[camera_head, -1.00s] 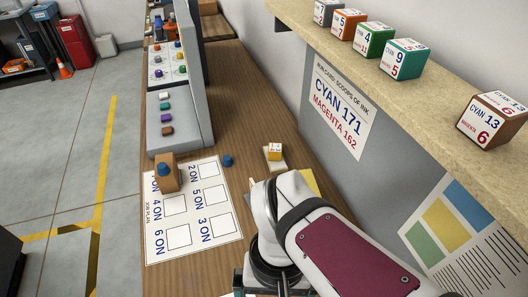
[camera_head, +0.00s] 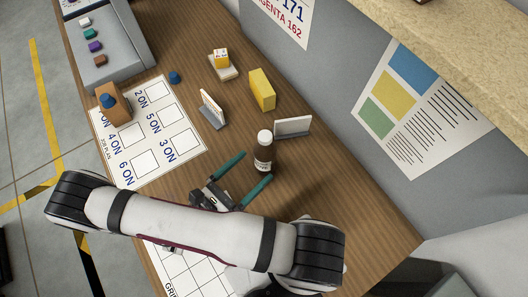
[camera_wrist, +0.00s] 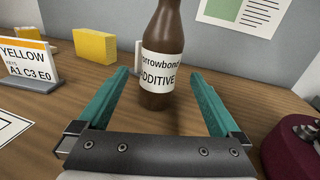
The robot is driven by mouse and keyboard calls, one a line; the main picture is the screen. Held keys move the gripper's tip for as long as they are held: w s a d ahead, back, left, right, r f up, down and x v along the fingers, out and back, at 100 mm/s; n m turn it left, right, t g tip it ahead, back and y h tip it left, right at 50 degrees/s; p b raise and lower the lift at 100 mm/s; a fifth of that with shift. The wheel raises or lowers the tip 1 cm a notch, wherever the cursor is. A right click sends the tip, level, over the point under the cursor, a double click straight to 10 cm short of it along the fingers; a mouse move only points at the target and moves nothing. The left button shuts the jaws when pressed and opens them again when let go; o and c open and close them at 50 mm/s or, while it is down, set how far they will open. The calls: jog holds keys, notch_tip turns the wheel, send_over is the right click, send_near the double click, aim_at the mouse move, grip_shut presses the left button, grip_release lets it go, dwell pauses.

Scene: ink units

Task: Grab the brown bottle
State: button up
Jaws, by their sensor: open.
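The brown bottle (camera_head: 264,158) stands upright on the wooden table, with a white cap and a pale label. In the wrist view the bottle (camera_wrist: 165,45) is straight ahead, its label partly reading "ADDITIVE" and its top cut off by the frame. My gripper (camera_head: 249,171) is open, with two teal fingers pointing toward the bottle. In the wrist view the gripper (camera_wrist: 161,82) has its fingertips on either side of the bottle's lower part in the picture. The fingers do not touch the bottle, and nothing is held.
A white card stand (camera_head: 293,127) is just behind the bottle. A yellow block (camera_head: 262,90), another card stand (camera_head: 211,109) and a small yellow-white cube (camera_head: 221,57) are farther back. A dark red round object (camera_wrist: 292,145) is at right in the wrist view. Table right of the bottle is clear.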

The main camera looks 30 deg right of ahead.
aim_at(274, 148)
jog(key=x, duration=0.8)
jog(key=shift+d+r, duration=0.25)
jog(key=shift+d, duration=0.05)
grip_shut()
